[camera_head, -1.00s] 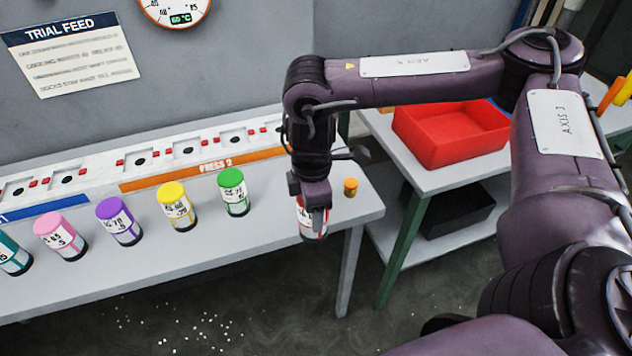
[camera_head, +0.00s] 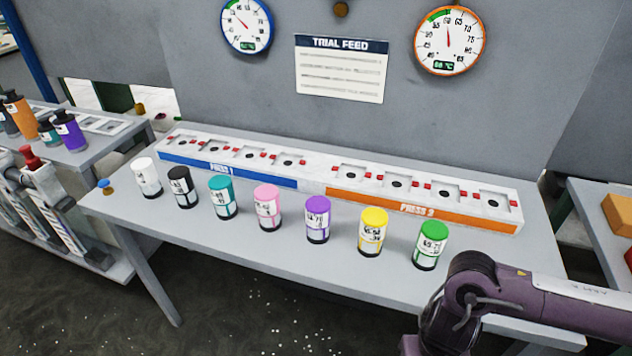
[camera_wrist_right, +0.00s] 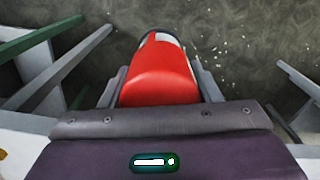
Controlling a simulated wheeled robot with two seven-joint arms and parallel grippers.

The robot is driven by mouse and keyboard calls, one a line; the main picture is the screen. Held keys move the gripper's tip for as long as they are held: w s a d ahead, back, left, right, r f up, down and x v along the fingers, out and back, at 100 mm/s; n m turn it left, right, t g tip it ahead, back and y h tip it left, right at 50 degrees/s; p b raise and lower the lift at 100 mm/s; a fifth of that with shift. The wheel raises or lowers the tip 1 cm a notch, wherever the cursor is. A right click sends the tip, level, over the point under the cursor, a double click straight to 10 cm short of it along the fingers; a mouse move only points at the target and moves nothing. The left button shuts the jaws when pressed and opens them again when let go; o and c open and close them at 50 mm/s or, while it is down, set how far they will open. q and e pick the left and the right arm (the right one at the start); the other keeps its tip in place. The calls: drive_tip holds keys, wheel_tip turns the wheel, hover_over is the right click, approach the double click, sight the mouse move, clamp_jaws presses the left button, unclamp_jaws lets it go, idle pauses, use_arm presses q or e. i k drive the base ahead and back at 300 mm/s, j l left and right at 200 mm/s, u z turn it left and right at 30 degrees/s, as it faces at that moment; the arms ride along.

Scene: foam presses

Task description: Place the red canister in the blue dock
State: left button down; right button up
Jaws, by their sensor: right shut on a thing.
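The red canister (camera_wrist_right: 160,75) shows in the right wrist view between the fingers of my right gripper (camera_wrist_right: 162,88), which is shut on it. Its red end faces the camera, and dark floor shows beyond it. In the head view my right arm is at the lower right, and its gripper and the red canister are out of frame. The blue dock (camera_head: 228,170), labelled PRESS 1, is the left half of the white rack at the back of the table. Its several square sockets look empty. My left gripper is not in view.
A row of canisters stands along the table, from white (camera_head: 147,178) to green (camera_head: 431,246), in front of the rack. The orange PRESS 2 dock (camera_head: 420,208) adjoins on the right. Two gauges and a TRIAL FEED sign (camera_head: 342,68) are on the wall.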

sight(183, 144)
drive_tip(key=i+j+u, duration=0.1)
drive_tip(key=j, duration=0.3)
drive_tip(key=i+j+u, duration=0.1)
drive_tip(key=j, duration=0.35)
drive_tip(key=i+j+u, duration=0.1)
drive_tip(key=j, duration=0.25)
drive_tip(key=i+j+u, duration=0.1)
drive_tip(key=i+j, duration=0.2)
drive_tip(key=i+j+u, duration=0.1)
drive_tip(key=j, duration=0.35)
drive_tip(key=i+j+u, duration=0.1)
drive_tip(key=i+j, duration=0.15)
drive_tip(key=j, duration=0.15)
